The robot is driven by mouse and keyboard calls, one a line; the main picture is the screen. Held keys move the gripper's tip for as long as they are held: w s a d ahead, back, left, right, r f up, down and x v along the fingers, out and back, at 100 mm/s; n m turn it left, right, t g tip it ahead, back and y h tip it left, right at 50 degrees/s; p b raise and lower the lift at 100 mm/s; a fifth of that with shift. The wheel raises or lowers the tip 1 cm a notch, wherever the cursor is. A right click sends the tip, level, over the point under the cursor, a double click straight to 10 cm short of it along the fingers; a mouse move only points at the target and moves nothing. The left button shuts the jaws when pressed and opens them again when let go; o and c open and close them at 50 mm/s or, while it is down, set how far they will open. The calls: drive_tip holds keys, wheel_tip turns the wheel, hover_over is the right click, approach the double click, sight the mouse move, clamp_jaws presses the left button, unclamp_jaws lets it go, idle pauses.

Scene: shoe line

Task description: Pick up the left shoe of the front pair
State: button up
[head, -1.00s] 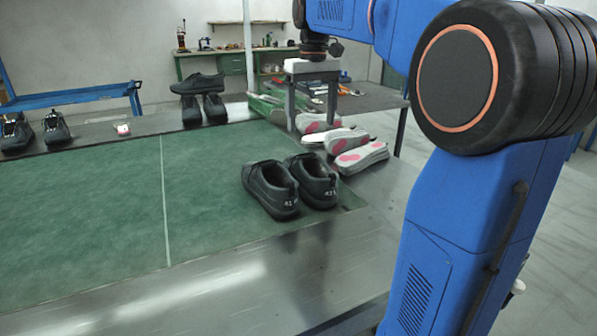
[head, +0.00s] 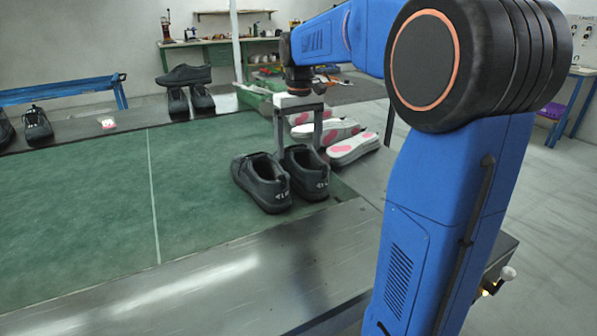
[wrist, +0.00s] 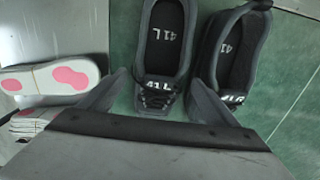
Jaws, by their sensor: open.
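The front pair of black shoes stands on the green mat, heels toward the head camera. In the head view one shoe (head: 262,184) is on the left and the other (head: 307,174) on the right. My gripper (head: 299,138) is open and empty, pointing down near the toe of the right-hand one. The wrist view looks from the opposite side: the shoe marked 41 L (wrist: 160,45) lies between my open fingers (wrist: 158,85), and its mate (wrist: 232,50), whose mark is less clear, is to the right. Whether the fingers touch a shoe is unclear.
Pale soles with pink patches (head: 353,148) lie just right of the pair, close to my gripper. More black shoes (head: 188,100) stand at the far edge, one across two others. The mat (head: 75,210) left of the pair is clear.

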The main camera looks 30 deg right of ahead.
sight(298, 162)
drive_tip(key=shift+w+f, duration=0.2)
drive_tip(key=shift+f, duration=2.55)
drive_tip(key=c, duration=1.1)
drive_tip(key=shift+r, duration=0.1)
